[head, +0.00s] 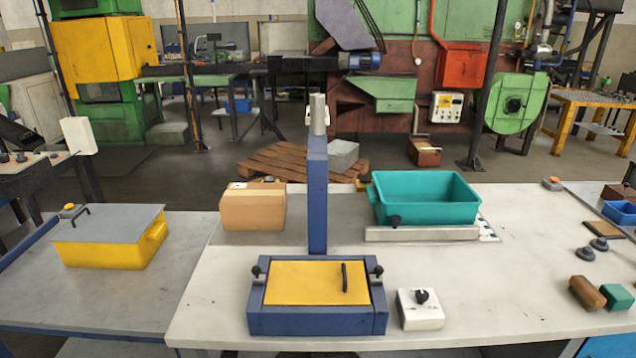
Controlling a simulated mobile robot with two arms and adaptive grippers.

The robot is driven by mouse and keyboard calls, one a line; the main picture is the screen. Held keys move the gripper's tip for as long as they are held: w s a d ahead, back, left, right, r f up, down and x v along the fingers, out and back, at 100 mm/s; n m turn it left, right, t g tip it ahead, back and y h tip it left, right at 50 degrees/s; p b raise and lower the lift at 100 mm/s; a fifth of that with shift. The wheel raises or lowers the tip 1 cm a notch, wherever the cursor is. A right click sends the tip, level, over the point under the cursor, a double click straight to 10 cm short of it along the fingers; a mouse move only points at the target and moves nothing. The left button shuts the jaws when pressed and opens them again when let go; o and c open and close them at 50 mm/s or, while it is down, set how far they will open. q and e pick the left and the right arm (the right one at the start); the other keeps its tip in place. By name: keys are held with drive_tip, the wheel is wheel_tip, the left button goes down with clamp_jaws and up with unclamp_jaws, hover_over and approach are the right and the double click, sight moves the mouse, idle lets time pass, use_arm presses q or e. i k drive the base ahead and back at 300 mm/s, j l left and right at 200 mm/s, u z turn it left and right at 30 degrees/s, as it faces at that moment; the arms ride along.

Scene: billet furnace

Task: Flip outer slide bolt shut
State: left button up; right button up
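A blue box (318,326) with a yellow panel (312,284) on top stands at the front middle of the light grey table. The panel lies flat within the blue frame and has a black bar handle (344,275) near its right side. A small dark knob-topped fitting (256,271) is on the left side of the frame, and a similar one (378,271) is on the right. Which of them is the outer slide bolt, and whether either is shut, I cannot tell at this size. Neither of my grippers is in view.
A blue post (317,195) rises behind the box. A white control box with a black knob (421,311) sits right of it. A carton (254,206) and teal bin (425,197) stand behind. A yellow grey-lidded box (110,240) is on the left table.

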sight(256, 269)
drive_tip(key=l+u, duration=0.25)
drive_tip(key=l, duration=0.25)
drive_tip(key=l+u, duration=0.25)
drive_tip(key=l, duration=0.25)
drive_tip(key=k+l+u, duration=0.25)
drive_tip(key=l, duration=0.2)
drive_tip(key=l+u, duration=0.25)
drive_tip(key=l, duration=0.25)
drive_tip(key=k, duration=0.05)
